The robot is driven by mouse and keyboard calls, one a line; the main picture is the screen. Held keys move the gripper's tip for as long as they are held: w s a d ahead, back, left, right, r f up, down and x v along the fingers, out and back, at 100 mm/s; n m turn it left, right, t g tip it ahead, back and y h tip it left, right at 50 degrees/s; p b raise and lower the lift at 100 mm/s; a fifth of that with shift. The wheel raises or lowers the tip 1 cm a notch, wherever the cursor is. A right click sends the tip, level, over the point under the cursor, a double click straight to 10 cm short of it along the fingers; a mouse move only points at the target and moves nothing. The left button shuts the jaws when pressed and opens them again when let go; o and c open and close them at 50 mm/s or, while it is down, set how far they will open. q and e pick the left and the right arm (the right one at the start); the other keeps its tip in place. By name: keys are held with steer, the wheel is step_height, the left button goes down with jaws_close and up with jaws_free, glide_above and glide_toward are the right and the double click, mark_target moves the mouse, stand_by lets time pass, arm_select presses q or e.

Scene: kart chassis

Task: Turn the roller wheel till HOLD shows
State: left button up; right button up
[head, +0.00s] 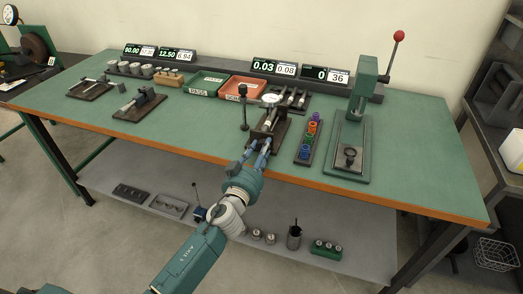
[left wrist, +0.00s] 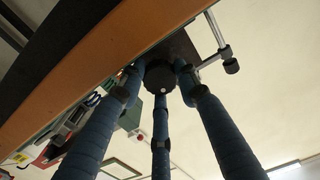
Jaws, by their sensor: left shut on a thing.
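The roller wheel (left wrist: 160,76) is a dark round knob with a small white dot, seen end-on in the left wrist view. The three blue fingers of my left gripper (left wrist: 161,88) are closed around it. In the head view my left gripper (head: 262,150) reaches the front end of a dark roller fixture (head: 281,134) and hides the wheel. A round dial gauge (head: 271,98) stands over the fixture. Lit displays at the back read 0.03 and 0.08 (head: 274,68), and 0 and 36 (head: 326,75). I cannot read the word HOLD on any of them.
The green bench (head: 210,130) has an orange front edge. A rack of coloured rings (head: 309,139) and a green lever press (head: 352,135) stand right of the fixture. A post (head: 243,105) is close on its left. Green (head: 207,83) and red trays (head: 243,88) lie behind.

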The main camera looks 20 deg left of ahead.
arm_select(q)
steer(key=shift+s+f+m, duration=0.1)
steer(key=shift+f+m, duration=0.1)
steer(key=shift+m, duration=8.9)
steer(key=shift+a+r+m+p, duration=0.1)
steer(key=shift+m+p, duration=0.25)
steer(key=shift+m, duration=1.65)
steer(key=shift+r+m+p, duration=0.1)
steer(key=shift+m+p, duration=0.4)
steer(key=shift+m, duration=1.6)
steer(key=shift+m+p, duration=0.85)
steer(key=shift+m, duration=1.75)
steer(key=shift+r+m+p, duration=0.1)
steer(key=shift+m+p, duration=0.3)
steer(key=shift+m, duration=0.7)
steer(key=shift+m, duration=0.6)
